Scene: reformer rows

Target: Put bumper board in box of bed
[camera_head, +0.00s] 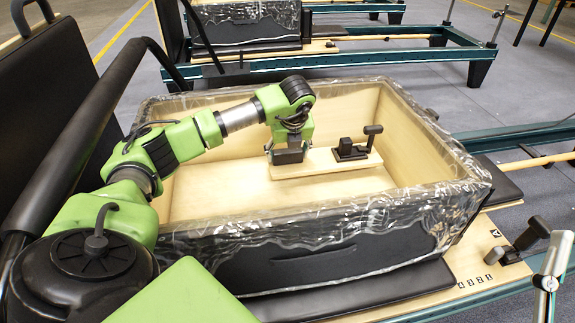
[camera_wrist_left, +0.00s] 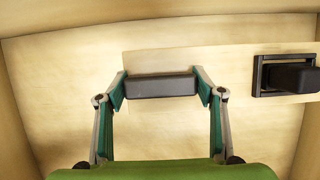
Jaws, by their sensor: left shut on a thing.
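The bumper board is a pale wooden plank (camera_head: 318,165) with a dark block and a black handled fitting (camera_head: 352,150) on it. It is inside the box (camera_head: 262,228), low near the box floor; I cannot tell whether it rests on it. My left gripper (camera_head: 289,157) is shut on the board's dark block. In the left wrist view both fingers (camera_wrist_left: 161,88) press the ends of the dark block (camera_wrist_left: 160,86), and the black fitting (camera_wrist_left: 287,75) is at the right. My right gripper is not seen.
The box has tall wooden walls with clear plastic wrap over its rim. A black padded bed part (camera_head: 38,110) stands at the left. A teal rail (camera_head: 520,135) and a dark handled fitting (camera_head: 522,240) are at the right. The box floor left of the board is clear.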

